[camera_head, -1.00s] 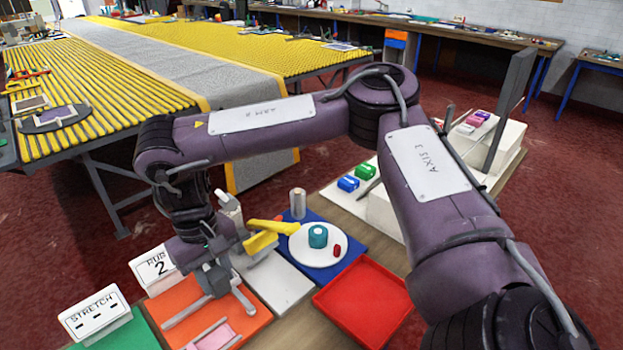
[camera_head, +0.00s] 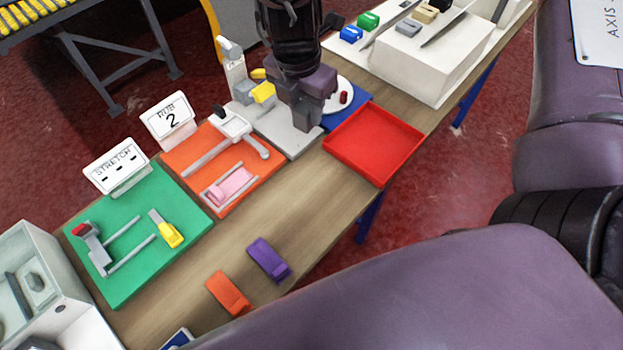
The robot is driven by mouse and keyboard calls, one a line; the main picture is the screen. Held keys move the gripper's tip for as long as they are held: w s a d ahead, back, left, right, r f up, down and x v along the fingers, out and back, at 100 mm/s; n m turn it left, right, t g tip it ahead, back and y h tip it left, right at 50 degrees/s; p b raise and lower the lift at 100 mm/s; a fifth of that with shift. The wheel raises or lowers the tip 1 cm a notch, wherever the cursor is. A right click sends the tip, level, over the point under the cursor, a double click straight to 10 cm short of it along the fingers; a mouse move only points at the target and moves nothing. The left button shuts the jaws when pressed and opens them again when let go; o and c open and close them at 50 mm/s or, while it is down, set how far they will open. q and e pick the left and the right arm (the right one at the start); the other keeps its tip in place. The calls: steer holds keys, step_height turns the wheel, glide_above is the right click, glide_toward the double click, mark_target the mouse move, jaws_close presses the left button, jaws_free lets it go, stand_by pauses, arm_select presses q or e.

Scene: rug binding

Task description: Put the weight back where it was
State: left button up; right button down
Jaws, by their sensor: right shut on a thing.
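My right gripper (camera_head: 306,110) points down over the far end of the bench, where the grey-white board meets the blue mat (camera_head: 362,98). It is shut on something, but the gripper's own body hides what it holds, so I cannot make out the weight. A white round plate (camera_head: 350,84) shows partly behind the gripper, with a small red piece (camera_head: 343,97) on it. The teal and grey cylinders are not visible now. A grey-white stand (camera_head: 235,72) with yellow parts (camera_head: 262,92) stands just left of the gripper. My left gripper is not in view.
An empty red tray (camera_head: 374,143) lies right of the gripper. An orange mat (camera_head: 185,152) holds a lever clamp and a pink block. A green mat (camera_head: 125,285) lies at left. Orange (camera_head: 228,293) and purple (camera_head: 268,259) blocks lie on bare wood. A white box (camera_head: 425,65) stands behind.

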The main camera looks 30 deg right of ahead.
steer(key=n, duration=0.7)
steer(key=shift+s+d+r+t+y, duration=0.2)
steer(key=shift+s+t+y, duration=0.1)
steer(key=n, duration=0.4)
steer(key=shift+s+d+r, duration=0.1)
steer(key=shift+d+r, duration=0.05)
steer(key=shift+n+y+b, duration=0.3)
steer(key=shift+n, duration=0.2)
step_height(320, 180, down, 16)
steer(key=b, duration=0.4)
step_height(320, 180, down, 4)
steer(key=shift+s+r+b, duration=0.1)
steer(key=shift+b, duration=0.85)
